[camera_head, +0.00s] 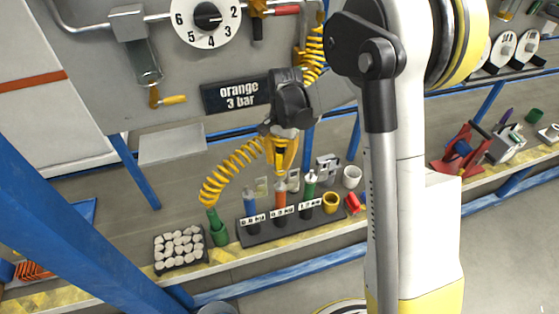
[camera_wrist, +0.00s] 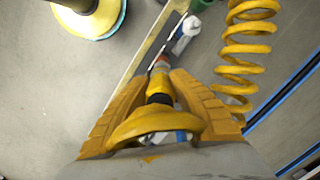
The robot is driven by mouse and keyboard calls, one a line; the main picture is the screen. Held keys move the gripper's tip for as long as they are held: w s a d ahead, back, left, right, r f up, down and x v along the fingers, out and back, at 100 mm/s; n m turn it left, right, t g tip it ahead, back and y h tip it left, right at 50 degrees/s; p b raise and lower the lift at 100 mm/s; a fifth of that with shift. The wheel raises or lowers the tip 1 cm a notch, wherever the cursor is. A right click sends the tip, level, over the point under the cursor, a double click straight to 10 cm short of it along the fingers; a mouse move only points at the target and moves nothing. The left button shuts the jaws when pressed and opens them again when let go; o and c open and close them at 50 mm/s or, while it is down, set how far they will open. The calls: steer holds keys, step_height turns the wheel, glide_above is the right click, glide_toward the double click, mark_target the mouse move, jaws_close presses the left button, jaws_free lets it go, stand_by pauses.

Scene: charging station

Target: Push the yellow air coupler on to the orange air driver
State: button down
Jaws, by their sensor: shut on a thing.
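My gripper (camera_head: 283,160) is shut on the yellow air coupler, pointing down over the rack. The wrist view shows the yellow coupler (camera_wrist: 158,85) between both fingers, with a yellow hose curving near my palm. The orange air driver (camera_head: 280,193) stands upright in the dark rack (camera_head: 292,223), directly below the coupler. In the wrist view, the orange driver's end (camera_wrist: 161,62) lines up just beyond the coupler. I cannot tell whether they touch or are joined. A blue driver (camera_head: 249,202) stands left of it and a green driver (camera_head: 309,186) right.
A tray of pale stones (camera_head: 180,247) sits farther left. The sign (camera_head: 238,94) reads "orange 3 bar".

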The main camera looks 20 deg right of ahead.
mark_target(281, 145)
steer(key=shift+f+b, duration=1.8)
steer(key=shift+f, duration=0.7)
steer(key=c, duration=1.2)
jaws_free()
steer(key=shift+r, duration=0.1)
steer(key=r, duration=0.8)
steer(key=w+d+r, duration=0.1)
steer(key=r, duration=0.3)
